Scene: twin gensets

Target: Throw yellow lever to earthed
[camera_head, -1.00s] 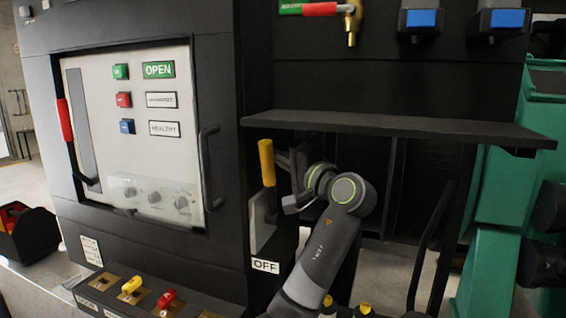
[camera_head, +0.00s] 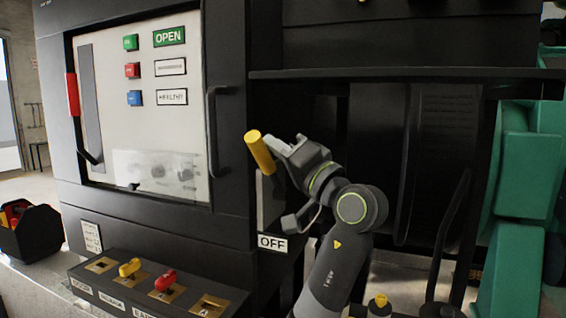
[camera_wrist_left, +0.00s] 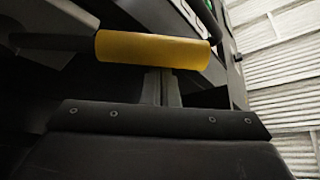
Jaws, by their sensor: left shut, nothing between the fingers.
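A yellow-handled lever (camera_head: 260,152) stands out from the black cabinet above a white OFF label (camera_head: 272,243). It leans, its top toward the left. My left gripper (camera_head: 283,147) is shut and empty, close to the right of the handle; whether they touch I cannot tell. In the left wrist view the yellow handle (camera_wrist_left: 150,48) lies crosswise just beyond my fingertips (camera_wrist_left: 162,75). A small yellow lever (camera_head: 130,267) sits in a slot of the low black panel at lower left, beside a red one (camera_head: 165,280). A label there seems to begin "EAR". My right gripper is not in view.
A grey panel (camera_head: 150,60) with green, red and blue buttons and a red-handled lever (camera_head: 73,95) is at left. A black shelf edge (camera_head: 400,73) overhangs my arm. Green machinery (camera_head: 525,170) stands at right. A black tool box (camera_head: 35,232) is at far left.

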